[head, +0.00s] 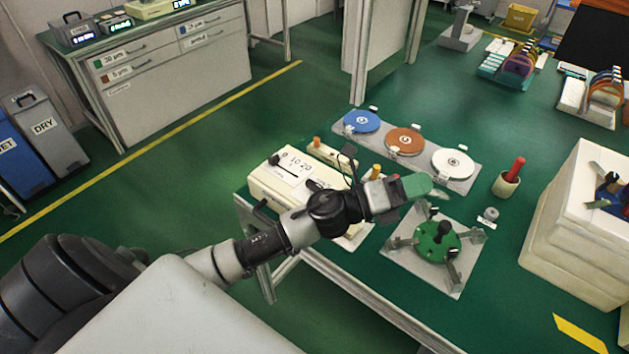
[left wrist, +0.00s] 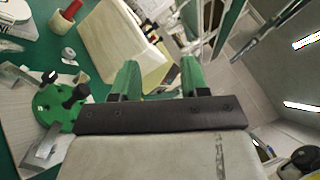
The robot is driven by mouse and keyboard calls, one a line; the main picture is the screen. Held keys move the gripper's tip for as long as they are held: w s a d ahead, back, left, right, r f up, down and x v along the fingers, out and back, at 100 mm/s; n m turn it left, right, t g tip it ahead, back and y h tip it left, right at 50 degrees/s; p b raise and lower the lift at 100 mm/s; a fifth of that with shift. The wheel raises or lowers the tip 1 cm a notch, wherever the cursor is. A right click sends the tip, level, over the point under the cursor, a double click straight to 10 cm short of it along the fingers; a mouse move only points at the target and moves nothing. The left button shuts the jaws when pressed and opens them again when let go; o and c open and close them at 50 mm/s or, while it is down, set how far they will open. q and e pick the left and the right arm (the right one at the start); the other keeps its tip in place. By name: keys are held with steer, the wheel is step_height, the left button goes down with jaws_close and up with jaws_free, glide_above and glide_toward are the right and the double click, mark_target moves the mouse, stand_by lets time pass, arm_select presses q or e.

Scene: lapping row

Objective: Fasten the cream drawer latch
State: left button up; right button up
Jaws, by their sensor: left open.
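No latch can be made out for certain in either view. A cream layered box (head: 572,238) stands at the right of the green bench, with dark and blue parts on its top; a cream box (left wrist: 112,42) also shows ahead in the left wrist view. Another cream box (head: 275,180), with a "0 10 20" scale and dark fittings, sits at the bench's left edge, partly hidden by my left arm. My left gripper (head: 416,187) has green fingers and hangs above the bench between the two boxes. Its fingers (left wrist: 157,78) are apart and empty in the left wrist view. My right gripper does not show.
A green round fixture with several arms (head: 437,240) stands on a grey plate just below my left gripper. Blue, brown and white discs (head: 453,163) lie on a plate behind it. A cup with a red handle (head: 507,184) stands to the right. Bare bench lies before the right box.

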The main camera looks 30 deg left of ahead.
arm_select(q)
steer(key=d+m+g+h, duration=0.2)
steer(key=m+g, duration=0.6)
steer(key=m, duration=0.3)
steer(key=m+g+y, duration=0.7)
steer(key=m+y, duration=0.4)
steer(key=y, duration=0.6)
glide_above(315, 183)
step_height(315, 183, down, 2)
step_height(315, 183, down, 11)
steer(key=shift+r+p, duration=0.1)
steer(key=shift+p, duration=0.65)
steer(key=shift+s, duration=0.1)
jaws_close()
